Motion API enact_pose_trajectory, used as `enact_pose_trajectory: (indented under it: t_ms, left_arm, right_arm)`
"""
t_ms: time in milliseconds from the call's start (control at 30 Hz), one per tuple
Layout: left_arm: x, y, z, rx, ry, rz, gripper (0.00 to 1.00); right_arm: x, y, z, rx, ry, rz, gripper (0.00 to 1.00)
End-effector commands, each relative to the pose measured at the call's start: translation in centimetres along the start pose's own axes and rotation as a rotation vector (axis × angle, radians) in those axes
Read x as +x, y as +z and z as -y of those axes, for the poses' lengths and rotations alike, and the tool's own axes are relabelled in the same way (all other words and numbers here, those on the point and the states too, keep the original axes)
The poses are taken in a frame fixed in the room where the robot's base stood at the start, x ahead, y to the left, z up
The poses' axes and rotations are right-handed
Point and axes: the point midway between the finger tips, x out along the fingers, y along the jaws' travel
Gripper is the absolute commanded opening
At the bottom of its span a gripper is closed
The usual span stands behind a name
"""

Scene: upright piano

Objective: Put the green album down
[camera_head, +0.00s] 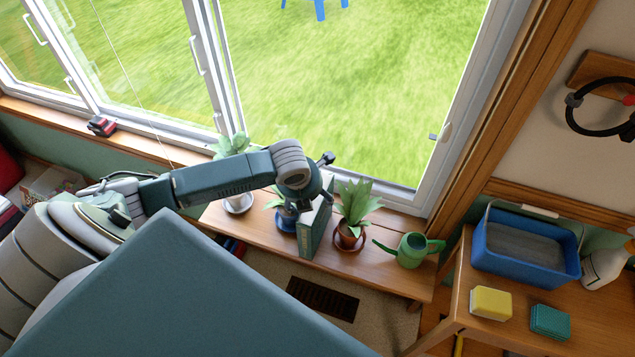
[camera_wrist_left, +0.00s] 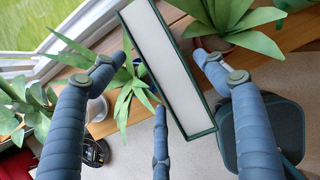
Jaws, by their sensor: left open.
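The green album (camera_head: 313,232) stands upright on the wooden bench (camera_head: 376,268) below the window, between two potted plants. Its near lower corner is close to the bench's front edge. In the left wrist view the album (camera_wrist_left: 168,62) shows its pale page edges between dark green covers. My left gripper (camera_head: 308,192) is above the album, with its fingers spread. In the left wrist view the open fingers (camera_wrist_left: 160,75) lie on both sides of the album, with visible gaps. Contact under the album is hard to see. My right gripper is not in view.
A plant in a brown pot (camera_head: 352,215) stands close right of the album, and one in a blue pot (camera_head: 286,219) close left. A green watering can (camera_head: 411,250) is farther right. The window (camera_head: 360,90) is behind. A floor vent (camera_head: 322,298) lies before the bench.

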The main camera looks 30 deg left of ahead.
Motion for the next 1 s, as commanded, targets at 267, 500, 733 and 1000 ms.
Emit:
enact_pose_trajectory:
  t_ms: [267,500,733,1000]
  left_arm:
    - [2.4,0.1,0.1,-0.002,-0.001,0.0,0.73]
    - [5.4,0.3,0.4,-0.005,-0.001,-0.002,0.73]
    - [7.2,0.4,0.3,-0.001,0.0,0.001,0.73]
    - [7.2,0.4,0.3,0.0,0.0,0.001,0.73]
  right_arm:
    - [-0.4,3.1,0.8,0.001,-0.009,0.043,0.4]
    - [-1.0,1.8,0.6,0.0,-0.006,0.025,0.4]
    - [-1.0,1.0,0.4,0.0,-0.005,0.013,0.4]
    - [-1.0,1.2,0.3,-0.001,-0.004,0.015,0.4]
